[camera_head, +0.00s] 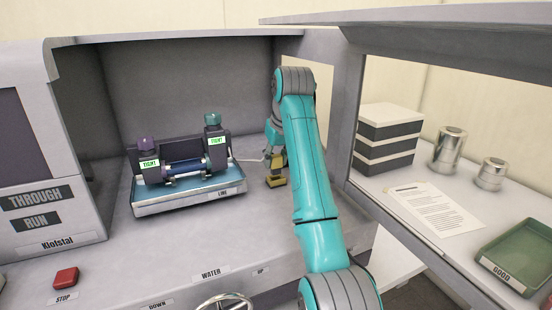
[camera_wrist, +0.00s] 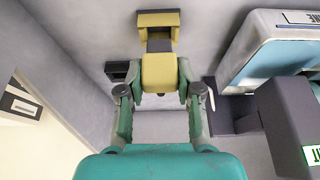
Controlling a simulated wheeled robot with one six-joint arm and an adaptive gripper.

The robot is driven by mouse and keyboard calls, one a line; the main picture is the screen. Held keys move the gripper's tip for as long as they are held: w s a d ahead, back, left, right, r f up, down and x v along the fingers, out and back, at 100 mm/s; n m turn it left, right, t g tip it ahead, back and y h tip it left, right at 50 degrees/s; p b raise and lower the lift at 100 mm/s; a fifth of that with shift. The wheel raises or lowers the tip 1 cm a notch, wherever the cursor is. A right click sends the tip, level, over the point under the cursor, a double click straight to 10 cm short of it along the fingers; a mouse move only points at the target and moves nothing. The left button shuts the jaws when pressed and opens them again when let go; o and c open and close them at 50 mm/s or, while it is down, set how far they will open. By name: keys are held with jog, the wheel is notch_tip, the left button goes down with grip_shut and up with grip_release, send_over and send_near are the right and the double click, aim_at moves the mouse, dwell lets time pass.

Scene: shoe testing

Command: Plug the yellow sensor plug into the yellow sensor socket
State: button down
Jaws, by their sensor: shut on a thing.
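My gripper (camera_wrist: 158,88) is shut on the yellow sensor plug (camera_wrist: 159,72), with one green finger on each side of it. The plug's dark tip points at the yellow sensor socket (camera_wrist: 158,18), a bracket-shaped yellow block on the grey wall or floor in the wrist view. The tip is at the socket's mouth; I cannot tell how far in it reaches. In the head view, a small yellow block (camera_head: 276,182) shows just below my gripper (camera_head: 275,163), and the gripper partly hides this spot.
A black socket-like block (camera_wrist: 119,71) sits left of the plug. The blue-topped test tray (camera_head: 190,203) with its clamps stands to the left of my gripper. A grey partition (camera_head: 350,130) is close on the right.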

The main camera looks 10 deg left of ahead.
aim_at(276, 155)
jog(key=shift+f, duration=1.45)
dwell(0.5)
jog(key=c, duration=0.7)
grip_release()
notch_tip(276, 155, up, 10)
jog(key=shift+f, duration=0.1)
